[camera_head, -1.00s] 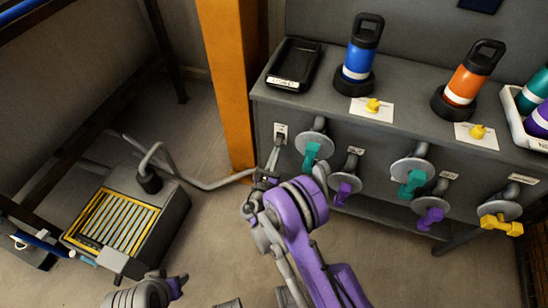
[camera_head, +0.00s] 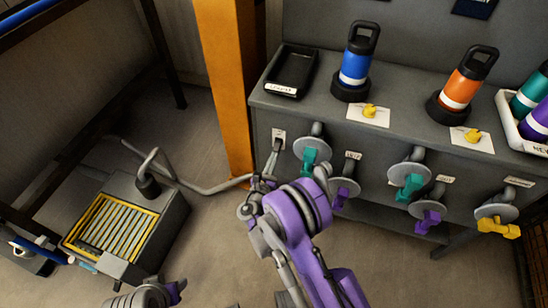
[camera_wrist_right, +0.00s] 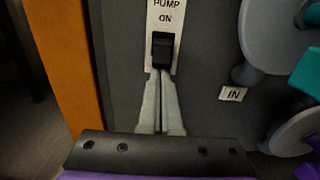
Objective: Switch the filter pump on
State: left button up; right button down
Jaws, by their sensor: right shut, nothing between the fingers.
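The pump switch is a black rocker (camera_wrist_right: 163,50) on a pale plate marked PUMP and ON in the right wrist view. The plate (camera_head: 279,134) also shows on the left end of the grey bench front in the head view. My right gripper (camera_wrist_right: 158,78) is shut and empty. Its fingertips are at the lower edge of the rocker, and I cannot tell if they touch it. In the head view this gripper (camera_head: 276,150) points up at the plate.
Teal, purple and yellow valve handles line the bench front, the nearest teal one (camera_head: 309,158) just right of the switch. An orange post (camera_head: 224,90) stands left. A grey tank unit with a yellow grille (camera_head: 112,222) sits on the floor, with a pipe toward the bench.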

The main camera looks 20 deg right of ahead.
aim_at(276, 151)
jog(key=shift+s+a+r+g, duration=0.1)
jog(key=shift+r+g, duration=0.2)
jog(key=shift+g, duration=0.1)
jog(key=r+g+y+p, duration=0.2)
jog(key=g, duration=0.1)
jog(key=r+g+y+p, duration=0.1)
jog(key=shift+s+a+g+y, duration=0.1)
jog(key=shift+s+g+y, duration=0.2)
jog(key=shift+a+f, duration=0.1)
jog(key=shift+f, duration=0.05)
jog(key=shift+r+p, duration=0.3)
jog(key=shift+r, duration=0.5)
